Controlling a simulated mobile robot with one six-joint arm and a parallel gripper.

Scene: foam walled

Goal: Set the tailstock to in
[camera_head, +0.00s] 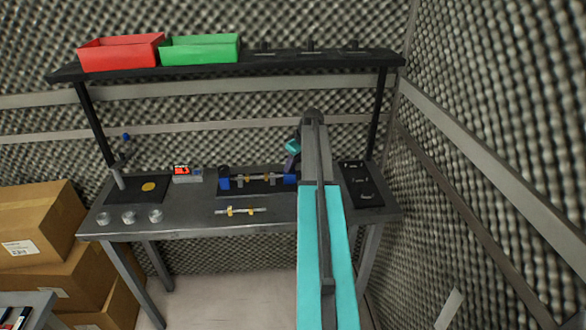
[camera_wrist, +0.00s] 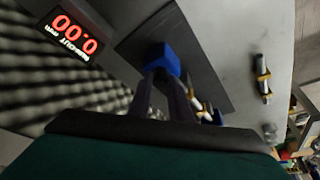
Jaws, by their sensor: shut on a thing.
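The tailstock is the blue block (camera_head: 289,178) at the right end of the small bench fixture. In the wrist view the blue block (camera_wrist: 163,60) sits at the tips of my two dark fingers. My gripper (camera_wrist: 163,75) reaches down to it from above and is shut on it. In the head view my arm hides part of this end. Another blue block (camera_head: 224,181) stands at the left end of the fixture. A shaft (camera_head: 257,178) with brass-coloured parts lies between the blocks. The exact contact and the gap along the shaft are too small to tell.
A loose rod (camera_head: 240,211) with brass rings lies in front of the fixture. Three small cups (camera_head: 129,218) stand at the front left. A dark panel (camera_head: 362,184) lies right of my arm. A shelf with red (camera_head: 120,53) and green (camera_head: 200,49) bins hangs above.

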